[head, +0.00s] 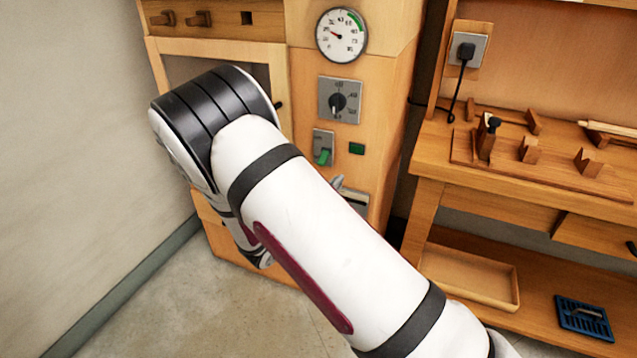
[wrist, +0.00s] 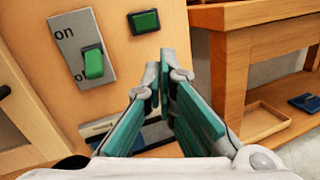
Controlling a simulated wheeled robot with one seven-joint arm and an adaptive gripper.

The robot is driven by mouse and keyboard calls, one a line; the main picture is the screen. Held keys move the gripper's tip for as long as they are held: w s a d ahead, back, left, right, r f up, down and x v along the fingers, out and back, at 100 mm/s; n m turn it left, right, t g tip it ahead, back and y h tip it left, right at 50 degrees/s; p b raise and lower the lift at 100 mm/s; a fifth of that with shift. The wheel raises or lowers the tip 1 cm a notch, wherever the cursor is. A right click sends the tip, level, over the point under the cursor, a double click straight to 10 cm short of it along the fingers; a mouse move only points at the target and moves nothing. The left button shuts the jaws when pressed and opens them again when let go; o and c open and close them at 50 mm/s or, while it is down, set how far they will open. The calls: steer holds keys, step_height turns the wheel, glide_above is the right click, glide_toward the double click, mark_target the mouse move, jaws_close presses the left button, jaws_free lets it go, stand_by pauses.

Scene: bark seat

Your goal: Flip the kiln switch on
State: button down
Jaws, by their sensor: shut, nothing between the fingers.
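The kiln switch is a grey plate (head: 323,135) on the kiln's wooden front, with a green lever (head: 323,157) in its lower half. In the wrist view the plate (wrist: 68,35) reads "on" at the top; the lower label is partly hidden. There the green lever (wrist: 93,64) sits low on the plate, tipped toward the lower label. My gripper (wrist: 164,78) is shut and empty, right of and slightly below the lever, apart from it in the picture. In the head view my arm hides most of the gripper.
A dark green rectangle (head: 357,148) is right of the switch. A knob (head: 338,101) and a round dial (head: 341,35) are above it.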

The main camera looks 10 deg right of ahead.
mark_target(324, 158)
steer(key=w+a+f+n+t+y+b, duration=0.2)
steer(key=w+a+f+n+t+y, duration=0.1)
steer(key=f, duration=0.5)
steer(key=a+n+t, duration=0.1)
steer(key=a+n, duration=0.1)
steer(key=a, duration=0.1)
steer(key=shift+f, duration=0.2)
steer(key=b+x, duration=0.2)
steer(key=x, duration=0.7)
steer(key=shift+w+d+r, duration=0.1)
steer(key=shift+w+d, duration=0.05)
steer(key=shift+w, duration=0.15)
steer(key=shift+s+a+r+b, duration=0.15)
steer(key=shift+s+a+r, duration=0.05)
steer(key=shift+r, duration=0.4)
steer(key=shift+s+a+r+b, duration=0.15)
steer(key=shift+s+r, duration=0.1)
steer(key=shift+r, duration=0.4)
steer(key=shift+s+a+r+b, duration=0.1)
steer(key=shift+s+a+r, duration=0.1)
steer(key=shift+r, duration=0.4)
steer(key=shift+r+p, duration=0.1)
steer(key=shift+p, duration=0.2)
steer(key=shift+s+a+r+y+p, duration=0.15)
steer(key=shift+y+p, duration=0.15)
steer(key=shift+p, duration=0.15)
